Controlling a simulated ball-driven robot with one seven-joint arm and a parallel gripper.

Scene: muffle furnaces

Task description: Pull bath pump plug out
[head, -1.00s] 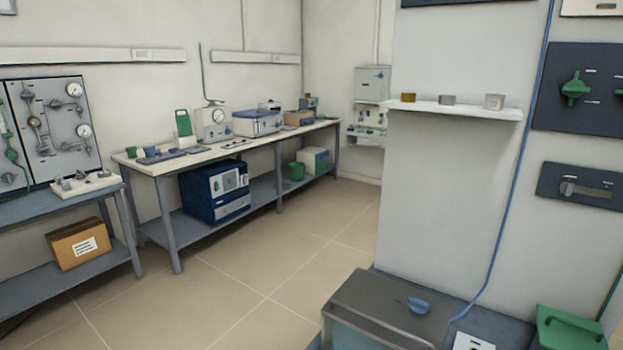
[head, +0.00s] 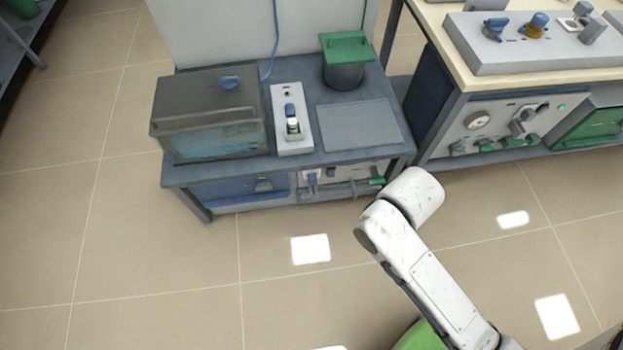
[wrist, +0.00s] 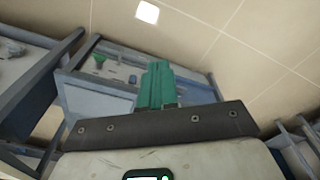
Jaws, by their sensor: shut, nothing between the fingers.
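A pale socket strip (head: 292,140) lies on the low grey bench, with a small blue plug (head: 290,110) standing in it and a white round part just in front. Which of these is the bath pump plug I cannot tell for sure. The bath (head: 205,140), with a grey lid and bluish clear side, stands left of the strip. My gripper (wrist: 157,72) shows in the wrist view with its green fingers together and empty. It is apart from the strip, and the head view does not show it.
A grey pot with a green lid (head: 345,65) stands behind a flat grey plate (head: 358,125) on the bench. A blue cord (head: 275,40) hangs behind. A larger bench with a control panel (head: 540,45) is at right. The tiled floor in front is clear.

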